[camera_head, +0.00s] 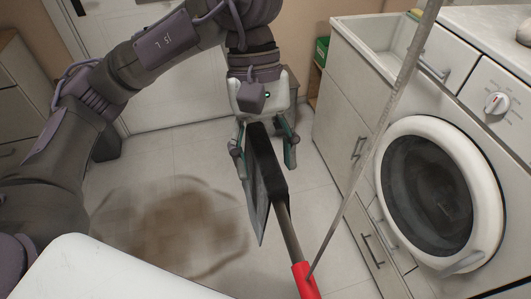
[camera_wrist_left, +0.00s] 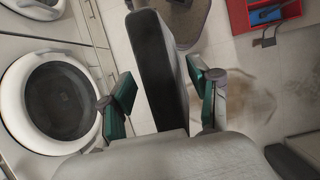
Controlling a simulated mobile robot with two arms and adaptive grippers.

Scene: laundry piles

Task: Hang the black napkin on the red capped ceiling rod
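The black napkin (camera_head: 268,175) is draped over the rod (camera_head: 289,229), with a flat greyish side hanging down on the left. The rod's near end has a red cap (camera_head: 305,281). My left gripper (camera_head: 264,153) is above the far end of the napkin, with one finger on each side of it. The fingers are spread and look apart from the cloth. In the left wrist view the napkin (camera_wrist_left: 157,69) runs between the two green-padded fingers, with gaps beside it. The rod's far part is hidden by the napkin. My right gripper is not in view.
A thin cable (camera_head: 385,120) slants up from the red-capped end, in front of the white washing machine (camera_head: 440,195) at right. White cabinets (camera_head: 345,120) stand beside the machine. A brown stain (camera_head: 170,220) marks the tiled floor. The left wrist view shows a red container (camera_wrist_left: 240,16).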

